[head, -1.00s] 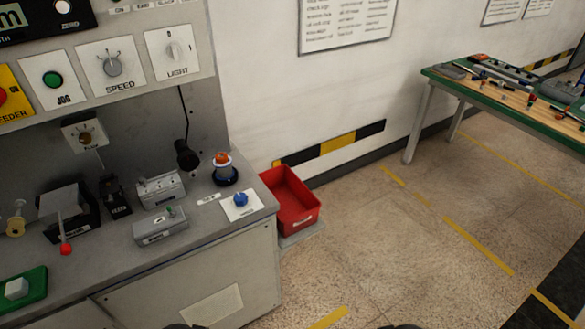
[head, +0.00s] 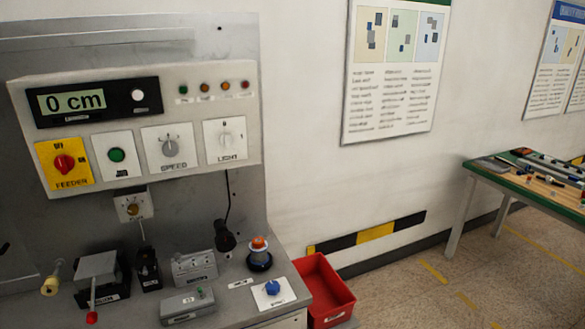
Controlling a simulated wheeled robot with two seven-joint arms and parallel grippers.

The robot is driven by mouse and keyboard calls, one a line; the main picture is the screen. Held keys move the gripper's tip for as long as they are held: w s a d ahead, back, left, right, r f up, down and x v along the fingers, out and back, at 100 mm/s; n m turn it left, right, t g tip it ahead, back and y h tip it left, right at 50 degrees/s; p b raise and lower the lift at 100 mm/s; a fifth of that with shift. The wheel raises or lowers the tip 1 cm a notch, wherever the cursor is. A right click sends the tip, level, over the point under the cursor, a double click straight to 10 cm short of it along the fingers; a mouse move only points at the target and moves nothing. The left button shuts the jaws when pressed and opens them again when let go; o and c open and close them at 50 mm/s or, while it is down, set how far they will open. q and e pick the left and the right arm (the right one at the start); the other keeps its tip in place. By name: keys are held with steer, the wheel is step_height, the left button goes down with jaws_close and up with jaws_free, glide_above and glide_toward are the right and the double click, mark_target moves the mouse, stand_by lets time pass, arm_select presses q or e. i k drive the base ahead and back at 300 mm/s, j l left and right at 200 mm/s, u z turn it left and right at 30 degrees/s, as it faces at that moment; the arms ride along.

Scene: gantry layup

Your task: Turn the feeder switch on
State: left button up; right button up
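The feeder switch is a red rotary knob (head: 64,164) on a yellow plate (head: 82,176) labelled FEEDER, at the left end of the control panel (head: 190,90) in the head view. Small marks stand above and beside the knob; I cannot read its position for certain. The panel's display (head: 70,102) reads 0 cm. Neither of my grippers shows in the view.
Right of the feeder plate are a green button (head: 116,155), a SPEED knob (head: 169,149) and a LIGHT knob (head: 225,140). Below, the bench holds a red-handled lever device (head: 98,275), grey boxes and a blue knob (head: 272,287). A red bin (head: 326,290) stands at right.

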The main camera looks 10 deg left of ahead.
mark_target(65, 163)
steer(key=u, duration=1.5)
